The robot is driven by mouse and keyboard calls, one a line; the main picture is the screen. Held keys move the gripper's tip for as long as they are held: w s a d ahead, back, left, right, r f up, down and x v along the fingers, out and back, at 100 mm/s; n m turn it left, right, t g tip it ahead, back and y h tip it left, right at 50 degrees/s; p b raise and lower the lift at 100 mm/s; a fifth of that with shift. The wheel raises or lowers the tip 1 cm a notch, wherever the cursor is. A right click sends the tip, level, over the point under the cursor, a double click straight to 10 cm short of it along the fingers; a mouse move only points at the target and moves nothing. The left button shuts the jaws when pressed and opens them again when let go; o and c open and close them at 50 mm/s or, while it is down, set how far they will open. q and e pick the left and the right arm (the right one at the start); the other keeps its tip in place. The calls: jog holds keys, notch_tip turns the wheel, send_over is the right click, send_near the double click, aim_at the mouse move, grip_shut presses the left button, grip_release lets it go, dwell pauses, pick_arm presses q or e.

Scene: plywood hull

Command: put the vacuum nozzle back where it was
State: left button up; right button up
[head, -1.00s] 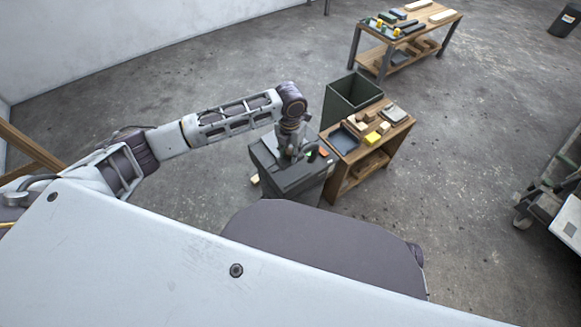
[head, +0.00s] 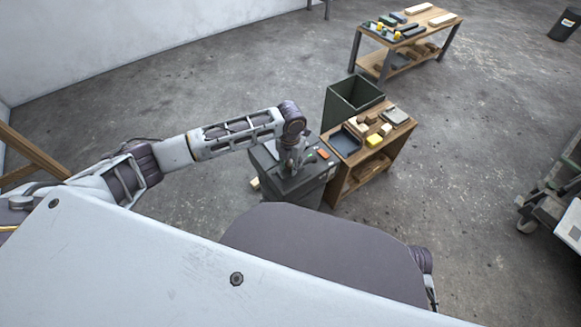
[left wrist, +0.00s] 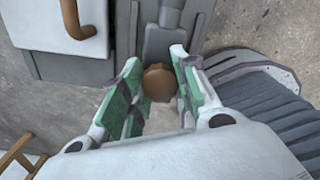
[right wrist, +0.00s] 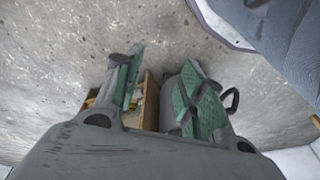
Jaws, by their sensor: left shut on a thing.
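My left gripper (head: 287,168) is low over the top of a dark grey cabinet-like unit (head: 290,187). In the left wrist view my left gripper (left wrist: 157,68) is shut on the vacuum nozzle (left wrist: 163,42), a grey piece with a narrow neck. A round brown end (left wrist: 160,82) shows between the fingers. The nozzle lies along the grey unit (left wrist: 205,22); I cannot tell whether it touches it. In the head view the gripper hides most of the nozzle. My right gripper (right wrist: 160,80) is open and empty, high above the floor.
A small wooden table (head: 358,163) with blocks and a blue tray (head: 346,139) stands right beside the unit. An open dark green bin (head: 341,108) is behind it. A workbench (head: 436,27) stands farther back. A cart (head: 560,190) is at right. The floor between is clear.

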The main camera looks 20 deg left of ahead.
pick_arm(q)
jog(key=shift+f, duration=0.9)
pick_arm(e)
jog(key=shift+w+a+r, duration=0.1)
jog(key=shift+w+r, duration=0.15)
jog(key=shift+r, duration=0.7)
jog(key=shift+s+f, duration=0.1)
jog(key=shift+f, duration=0.1)
pick_arm(q)
jog(key=o, duration=0.8)
jog(key=shift+f, duration=0.1)
jog(key=shift+o, duration=0.9)
pick_arm(e)
jog(key=shift+f, duration=0.15)
